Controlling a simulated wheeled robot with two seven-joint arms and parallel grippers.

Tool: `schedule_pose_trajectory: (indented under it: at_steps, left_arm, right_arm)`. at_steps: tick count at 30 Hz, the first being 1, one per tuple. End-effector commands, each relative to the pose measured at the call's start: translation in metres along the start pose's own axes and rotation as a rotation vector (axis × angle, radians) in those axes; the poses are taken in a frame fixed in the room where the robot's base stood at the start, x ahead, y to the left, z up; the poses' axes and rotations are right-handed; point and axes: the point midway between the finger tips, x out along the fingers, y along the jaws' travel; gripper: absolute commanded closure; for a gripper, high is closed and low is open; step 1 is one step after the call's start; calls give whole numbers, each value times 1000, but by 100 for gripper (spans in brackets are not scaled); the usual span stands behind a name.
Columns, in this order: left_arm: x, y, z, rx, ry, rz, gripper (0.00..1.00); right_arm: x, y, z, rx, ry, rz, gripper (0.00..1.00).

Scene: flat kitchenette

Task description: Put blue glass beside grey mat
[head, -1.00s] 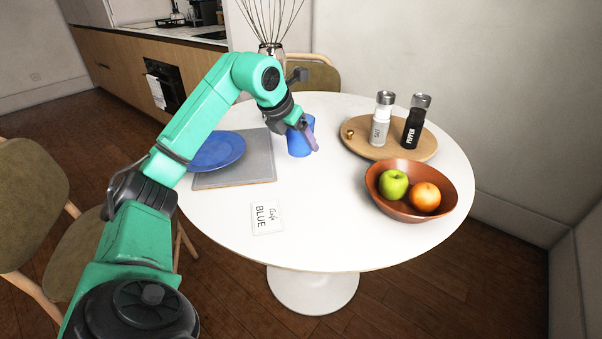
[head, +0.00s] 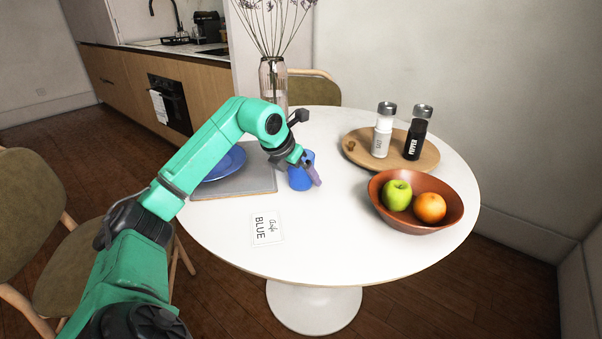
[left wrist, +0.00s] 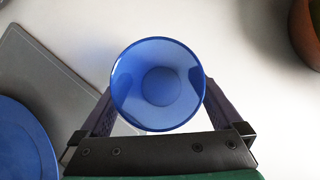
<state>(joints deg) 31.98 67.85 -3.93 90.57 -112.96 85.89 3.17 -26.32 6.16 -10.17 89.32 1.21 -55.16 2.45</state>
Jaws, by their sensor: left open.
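The blue glass (head: 299,178) stands upright on the white table, just right of the grey mat (head: 255,182). In the left wrist view the glass (left wrist: 158,88) is seen from above and looks empty, with a gap between it and the mat (left wrist: 50,75). My left gripper (head: 308,172) is open, its fingers (left wrist: 158,100) on either side of the glass. Whether the fingers touch it I cannot tell. A blue plate (head: 222,165) lies on the mat, partly hidden by my arm. My right gripper is not in view.
A card reading "BLUE" (head: 267,229) lies in front of the mat. A bowl (head: 440,226) with an apple and an orange stands at the right. A wooden board (head: 357,151) holds salt and pepper shakers. A vase (head: 273,82) stands behind the glass. The table's front middle is clear.

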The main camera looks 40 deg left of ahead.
Motion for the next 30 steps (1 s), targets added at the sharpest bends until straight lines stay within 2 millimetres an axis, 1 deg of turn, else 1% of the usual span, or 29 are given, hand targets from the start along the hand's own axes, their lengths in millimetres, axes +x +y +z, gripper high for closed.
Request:
schedule_pose_trajectory:
  at_steps: [2,5,9,12,15,19,30]
  left_arm:
    - [-10,1,1,0,-3,2,0]
    - [-31,1,1,1,-3,5,0]
    - [-71,1,1,1,-3,6,0]
    - [-96,1,1,1,-3,5,0]
    - [-113,1,1,0,-2,3,0]
    - [-121,0,0,0,-1,1,0]
    - [-120,0,0,0,-1,0,0]
  right_arm:
    - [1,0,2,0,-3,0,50]
    - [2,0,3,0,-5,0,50]
    - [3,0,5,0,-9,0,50]
    - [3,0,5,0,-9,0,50]
    - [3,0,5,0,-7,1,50]
    - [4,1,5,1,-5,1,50]
    - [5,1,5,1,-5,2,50]
